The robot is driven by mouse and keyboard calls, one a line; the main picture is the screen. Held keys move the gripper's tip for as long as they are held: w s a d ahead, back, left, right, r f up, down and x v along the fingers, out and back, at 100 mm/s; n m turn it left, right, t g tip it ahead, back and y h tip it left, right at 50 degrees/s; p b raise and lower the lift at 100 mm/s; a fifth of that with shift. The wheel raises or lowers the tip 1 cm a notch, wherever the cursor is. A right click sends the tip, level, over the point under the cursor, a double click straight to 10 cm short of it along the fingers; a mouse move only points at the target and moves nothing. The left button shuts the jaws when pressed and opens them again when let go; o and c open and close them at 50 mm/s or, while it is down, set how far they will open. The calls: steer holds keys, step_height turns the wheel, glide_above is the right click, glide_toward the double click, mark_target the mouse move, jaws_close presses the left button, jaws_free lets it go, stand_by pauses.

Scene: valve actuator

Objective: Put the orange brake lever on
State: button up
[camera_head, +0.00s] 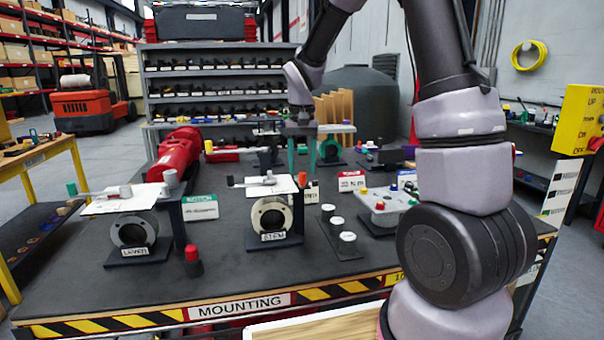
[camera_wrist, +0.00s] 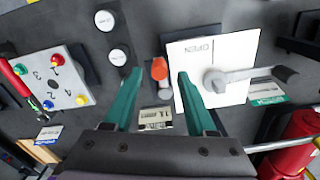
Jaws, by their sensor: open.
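A small orange-topped piece with a grey shank, apparently the brake lever, shows in the wrist view (camera_wrist: 159,68) beside the white plate marked OPEN (camera_wrist: 197,88). In the head view its orange-red top (camera_head: 302,179) is at the right edge of the STEM stand (camera_head: 269,220). My gripper (camera_head: 302,172) is open with green fingers pointing down over this spot. In the wrist view the fingertips (camera_wrist: 158,76) lie to either side of the orange top in the picture. I cannot tell whether they touch it. A grey lever (camera_wrist: 225,80) lies on the OPEN plate.
White-topped cylinders (camera_head: 337,223) stand right of the STEM stand. A plate with coloured knobs (camera_head: 385,205) is further right. The table's front middle is clear.

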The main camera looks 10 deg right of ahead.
mark_target(302, 173)
step_height(302, 173, up, 8)
stand_by(0.5)
steer(key=s+d+r+t, duration=0.2)
steer(key=s+r, duration=0.1)
steer(key=s, duration=0.4)
steer(key=s+d+r+t+y, duration=0.1)
steer(key=s+d+r+t, duration=0.1)
steer(key=s, duration=0.5)
steer(key=s+d+r+m+t+y, duration=0.1)
steer(key=s+d+r+t, duration=0.1)
steer(key=s, duration=0.5)
step_height(302, 173, up, 2)
steer(key=shift+s+d+r+t, duration=0.15)
steer(key=shift+s+t, duration=0.1)
steer(key=shift+t, duration=0.35)
